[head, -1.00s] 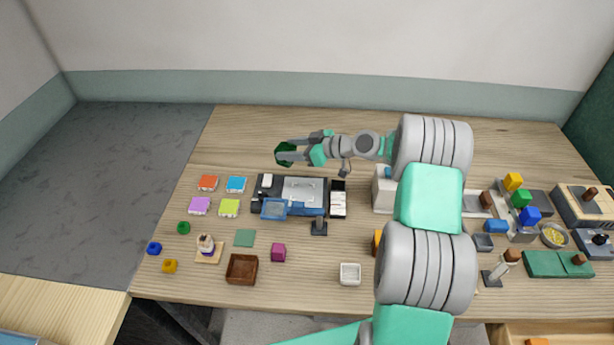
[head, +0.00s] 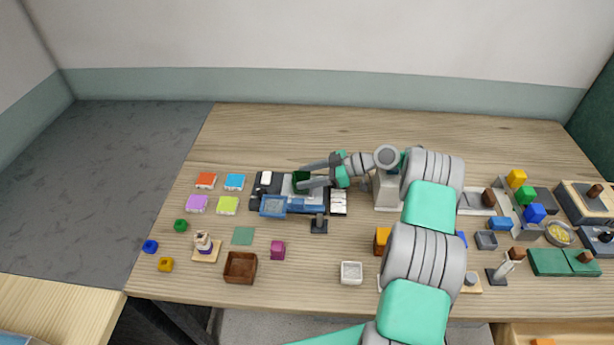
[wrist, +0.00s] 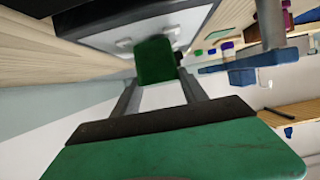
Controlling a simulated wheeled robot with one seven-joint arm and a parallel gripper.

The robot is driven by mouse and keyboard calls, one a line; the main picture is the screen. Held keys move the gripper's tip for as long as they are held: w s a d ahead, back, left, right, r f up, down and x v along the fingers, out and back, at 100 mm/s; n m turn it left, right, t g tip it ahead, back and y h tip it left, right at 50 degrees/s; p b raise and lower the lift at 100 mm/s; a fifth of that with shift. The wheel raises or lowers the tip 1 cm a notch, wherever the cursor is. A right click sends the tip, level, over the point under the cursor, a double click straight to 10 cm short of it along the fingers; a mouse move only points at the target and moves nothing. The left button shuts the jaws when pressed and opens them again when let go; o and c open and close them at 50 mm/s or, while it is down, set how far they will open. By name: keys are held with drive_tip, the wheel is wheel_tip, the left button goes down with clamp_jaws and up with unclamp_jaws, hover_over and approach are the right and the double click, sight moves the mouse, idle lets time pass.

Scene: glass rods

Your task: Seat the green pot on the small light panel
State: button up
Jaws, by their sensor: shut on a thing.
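The dark green pot (head: 300,177) is held between the fingers of my gripper (head: 304,176), over the light grey panel (head: 287,186) in the dark-framed station at the table's middle. The pot also shows in the wrist view (wrist: 155,62), with a finger on each side. The pale panel surface (wrist: 115,38) lies just beyond it there. The pot and finger cover part of the panel in the head view. I cannot tell whether the pot touches the panel.
A blue tray (head: 273,206) and blue bar lie along the station's front edge. A white block strip (head: 338,202) stands at its right, and a dark stand (head: 319,223) in front. Several coloured tiles lie to the left. The table behind the station is clear.

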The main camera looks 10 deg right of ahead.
drive_tip(key=o, duration=1.6)
drive_tip(key=shift+c, duration=0.2)
drive_tip(key=shift+r, duration=0.1)
drive_tip(key=shift+r+p, duration=0.35)
drive_tip(key=shift+r, duration=0.05)
drive_tip(key=r, duration=0.1)
drive_tip(key=r+p, duration=0.1)
drive_tip(key=r, duration=0.1)
drive_tip(key=shift+s+p, duration=0.2)
drive_tip(key=shift+p, duration=0.1)
drive_tip(key=s+r, duration=0.9)
drive_tip(key=s, duration=0.5)
drive_tip(key=s+a+m+g+h, duration=0.1)
drive_tip(key=s+a+m+h, duration=0.2)
drive_tip(key=a+m+h, duration=0.4)
drive_tip(key=s+d+r+m+h+b, duration=0.1)
drive_tip(key=s+d+r+m+h, duration=0.1)
drive_tip(key=s, duration=0.3)
drive_tip(key=s+d+r+m+t+h+b, duration=0.1)
drive_tip(key=s+d+r+m+h, duration=0.1)
drive_tip(key=s+d+m+h, duration=0.1)
drive_tip(key=shift+s+d+r+m+h, duration=0.3)
drive_tip(key=shift+s+m+h, duration=0.2)
drive_tip(key=shift+s+m, duration=0.6)
